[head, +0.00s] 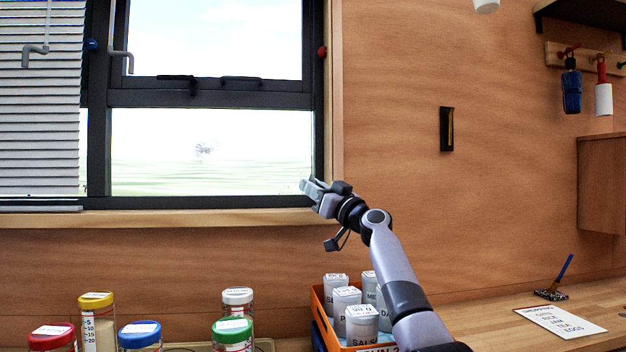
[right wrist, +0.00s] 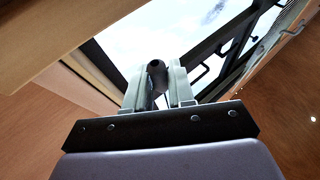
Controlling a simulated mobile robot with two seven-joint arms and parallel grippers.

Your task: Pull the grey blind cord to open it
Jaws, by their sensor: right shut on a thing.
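My right gripper (head: 312,190) is at the lower right corner of the window frame. In the right wrist view its two pale fingers (right wrist: 159,92) are shut on a dark grey, rounded knob, which looks like the end of the grey blind cord (right wrist: 157,70). The cord above the knob cannot be made out. In the head view the right window pane (head: 210,140) is uncovered, with no slats in front of it. A slatted blind (head: 40,120) hangs lowered over the left part of the window. My left gripper is not in view.
A red knob (head: 322,51) and a blue knob (head: 91,45) sit beside the window. Below stand an orange crate (head: 318,300) of white canisters and several lidded jars (head: 97,322). A shopping list (head: 560,321) and a brush (head: 551,294) lie on the counter at right.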

